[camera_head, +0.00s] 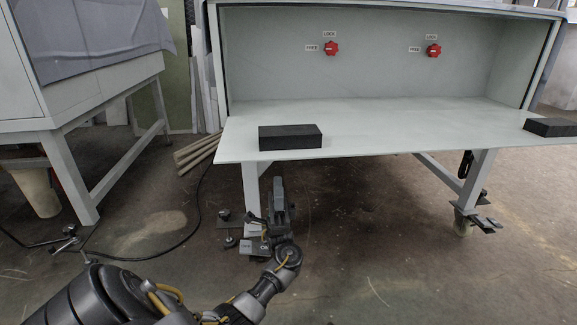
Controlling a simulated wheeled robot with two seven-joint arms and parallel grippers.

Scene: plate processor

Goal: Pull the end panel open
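An upright pale grey panel (385,75) spans the back of the machine's open bay. It carries two red knobs, a left one (331,48) and a right one (434,50), each with LOCK and FREE labels. I cannot tell which way the knobs are turned, or surely whether this is the end panel. My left gripper (279,187) points away from me, low beside the machine's front left leg and below the flat plate's front edge. It looks empty, but its finger gap is too small to judge. My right gripper is out of view.
The flat white plate (390,135) juts forward, with a black block (290,137) on its left and another (551,127) at its right. Small foot pedals (256,247) with labels lie beside my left arm. A cable (190,225) crosses the floor. Floor at right front is clear.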

